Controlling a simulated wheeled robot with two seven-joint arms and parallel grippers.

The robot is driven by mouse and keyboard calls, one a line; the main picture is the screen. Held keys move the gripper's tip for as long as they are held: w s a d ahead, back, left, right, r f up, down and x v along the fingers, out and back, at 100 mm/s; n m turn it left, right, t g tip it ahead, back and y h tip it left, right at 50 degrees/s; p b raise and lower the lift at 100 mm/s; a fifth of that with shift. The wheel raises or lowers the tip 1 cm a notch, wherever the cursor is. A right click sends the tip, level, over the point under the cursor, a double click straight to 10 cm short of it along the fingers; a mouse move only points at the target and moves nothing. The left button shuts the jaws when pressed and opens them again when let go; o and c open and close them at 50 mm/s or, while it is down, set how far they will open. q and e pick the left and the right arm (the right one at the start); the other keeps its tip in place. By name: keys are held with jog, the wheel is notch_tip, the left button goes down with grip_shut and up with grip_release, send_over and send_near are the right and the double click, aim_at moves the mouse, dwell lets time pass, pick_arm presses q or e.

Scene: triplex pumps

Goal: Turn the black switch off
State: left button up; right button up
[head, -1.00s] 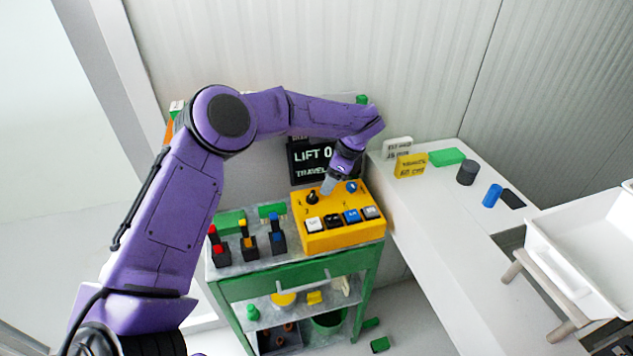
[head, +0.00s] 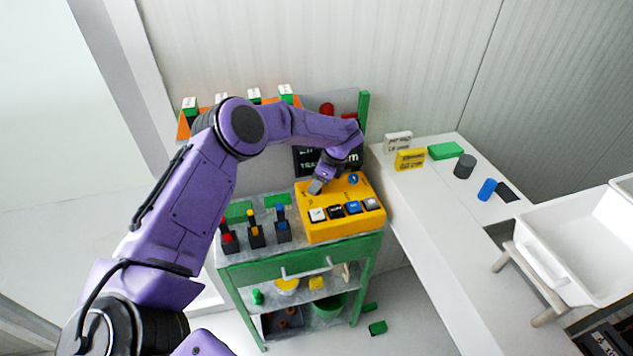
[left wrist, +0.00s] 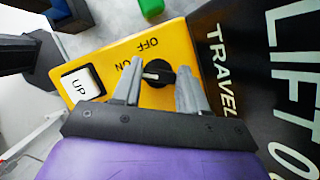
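The yellow control box (head: 345,226) sits on top of the green cart. Its black switch (left wrist: 158,73) is a round knob with a pale pointer mark facing left in the left wrist view, toward the side of the ON label; OFF is printed beyond it. My left gripper (left wrist: 158,88) is open, with one finger on each side of the black switch. I cannot tell whether the fingers touch it. In the head view my left gripper (head: 315,187) hides the switch. My right gripper is not in view.
A white UP button (left wrist: 82,84) is beside the switch. A blue knob (head: 353,179) is at the box's right. Red, yellow and blue levers (head: 255,233) stand left of the box. A black LIFT/TRAVEL sign (left wrist: 262,75) is close behind. A white counter (head: 440,240) is at right.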

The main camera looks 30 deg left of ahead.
pick_arm(q)
jog(key=shift+d+f, duration=0.15)
jog(key=shift+f+m+b, duration=0.2)
jog(key=shift+m+b, duration=0.3)
jog(key=shift+b, duration=0.4)
jog(key=m+t+b, duration=0.1)
jog(key=m+b, duration=0.1)
jog(key=m+t+b, duration=0.1)
jog(key=m+b, duration=0.1)
jog(key=shift+s+d+f+b, duration=0.1)
jog(key=shift+s+f+b, duration=0.1)
jog(key=shift+b, duration=0.15)
jog(key=m+t+b, duration=0.1)
jog(key=m+b, duration=0.1)
jog(key=m, duration=0.1)
jog(key=shift+r+m, duration=0.15)
jog(key=shift+m, duration=0.15)
jog(key=shift+s+r+m+t+h+b, duration=0.1)
jog(key=shift+m+t+h+b, duration=0.25)
jog(key=shift+m, duration=0.45)
jog(key=shift+s+m+t+h+b, duration=0.2)
jog(key=shift+m+b, duration=0.25)
jog(key=shift+m, duration=0.35)
jog(key=shift+w, duration=0.15)
jog(key=o, duration=0.8)
jog(key=shift+r, duration=0.1)
jog(key=shift+w+r, duration=0.1)
